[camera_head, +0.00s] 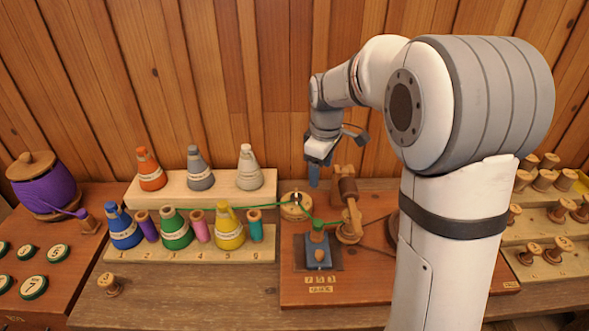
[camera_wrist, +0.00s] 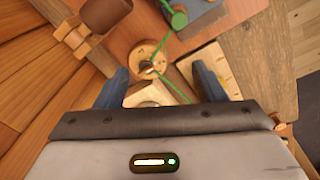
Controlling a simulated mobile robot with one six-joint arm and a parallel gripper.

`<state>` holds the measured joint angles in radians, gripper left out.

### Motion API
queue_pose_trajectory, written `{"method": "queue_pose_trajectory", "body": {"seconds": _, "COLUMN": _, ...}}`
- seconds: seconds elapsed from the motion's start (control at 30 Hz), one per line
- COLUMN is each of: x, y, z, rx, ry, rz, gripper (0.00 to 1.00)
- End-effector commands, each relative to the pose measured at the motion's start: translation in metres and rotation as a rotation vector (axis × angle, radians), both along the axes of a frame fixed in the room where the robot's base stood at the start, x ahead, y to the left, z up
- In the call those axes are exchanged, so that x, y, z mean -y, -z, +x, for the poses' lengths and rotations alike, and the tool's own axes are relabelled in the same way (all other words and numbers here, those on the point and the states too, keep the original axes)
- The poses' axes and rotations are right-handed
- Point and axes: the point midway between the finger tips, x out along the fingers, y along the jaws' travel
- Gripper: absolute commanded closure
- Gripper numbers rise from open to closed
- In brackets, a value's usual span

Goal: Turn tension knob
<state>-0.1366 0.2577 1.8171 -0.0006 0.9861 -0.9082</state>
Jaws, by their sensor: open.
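A round wooden dial (camera_head: 296,206), which looks like the tension knob, sits at the left edge of the reddish wooden board (camera_head: 300,292). It has a dark centre piece, and a green thread runs to it. In the wrist view the dial (camera_wrist: 146,58) shows just beyond the space between my fingers. My gripper (camera_head: 316,175) points down above and slightly right of the dial, apart from it. Its two blue fingers (camera_wrist: 160,88) are spread, with nothing held between them. The dial's exact pointer setting is too small to read.
A brown wooden post with an arm (camera_head: 350,208) stands close right of the dial. A blue device (camera_head: 318,252) is in front. Coloured cones and spools stand on racks (camera_head: 190,258) to the left. A purple yarn spool (camera_head: 48,187) is far left. Pegs stand at right.

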Motion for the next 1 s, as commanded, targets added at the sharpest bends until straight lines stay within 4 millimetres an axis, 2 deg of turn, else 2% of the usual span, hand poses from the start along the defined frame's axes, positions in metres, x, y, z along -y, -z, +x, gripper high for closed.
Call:
{"method": "queue_pose_trajectory", "body": {"seconds": 0.03, "x": -0.01, "y": 0.013, "z": 0.019, "rx": -0.018, "ry": -0.079, "rz": -0.007, "gripper": 0.36}}
{"method": "queue_pose_trajectory", "body": {"seconds": 0.1, "x": -0.022, "y": 0.028, "z": 0.042, "rx": -0.034, "ry": -0.189, "rz": -0.015, "gripper": 0.36}}
{"method": "queue_pose_trajectory", "body": {"seconds": 0.2, "x": -0.036, "y": 0.05, "z": 0.066, "rx": -0.053, "ry": -0.321, "rz": -0.023, "gripper": 0.36}}
{"method": "queue_pose_trajectory", "body": {"seconds": 0.33, "x": -0.05, "y": 0.07, "z": 0.085, "rx": -0.069, "ry": -0.44, "rz": -0.028, "gripper": 0.36}}
{"method": "queue_pose_trajectory", "body": {"seconds": 0.57, "x": -0.057, "y": 0.091, "z": 0.095, "rx": -0.079, "ry": -0.507, "rz": -0.03, "gripper": 0.36}}
{"method": "queue_pose_trajectory", "body": {"seconds": 0.8, "x": -0.057, "y": 0.128, "z": 0.094, "rx": -0.08, "ry": -0.506, "rz": -0.03, "gripper": 0.36}}
{"method": "queue_pose_trajectory", "body": {"seconds": 1.0, "x": -0.057, "y": 0.152, "z": 0.094, "rx": -0.078, "ry": -0.506, "rz": -0.03, "gripper": 0.36}}
